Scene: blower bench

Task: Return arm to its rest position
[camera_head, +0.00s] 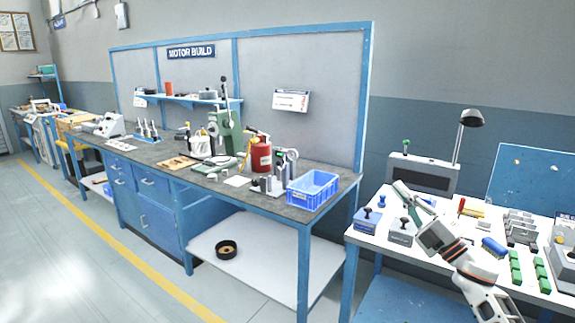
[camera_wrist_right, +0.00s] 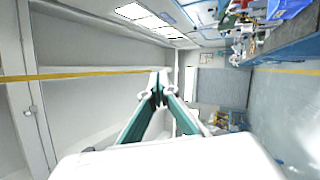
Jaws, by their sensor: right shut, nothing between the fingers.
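My right arm comes in from the lower right in the head view, and its gripper (camera_head: 402,190) is raised in front of the white bench at the right, pointing up and left. The gripper is shut with nothing in it. In the right wrist view its two green-grey fingers (camera_wrist_right: 158,90) meet at their tips, with open room beyond them. My left gripper is in neither view.
The white bench (camera_head: 357,236) carries several green blocks (camera_head: 515,268), a blue box (camera_head: 367,220) and a lamp (camera_head: 470,118). Left of it stands the motor build bench (camera_head: 300,212) with a blue crate (camera_head: 312,190) and a red canister (camera_head: 261,155). The floor (camera_head: 60,260) at left is clear.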

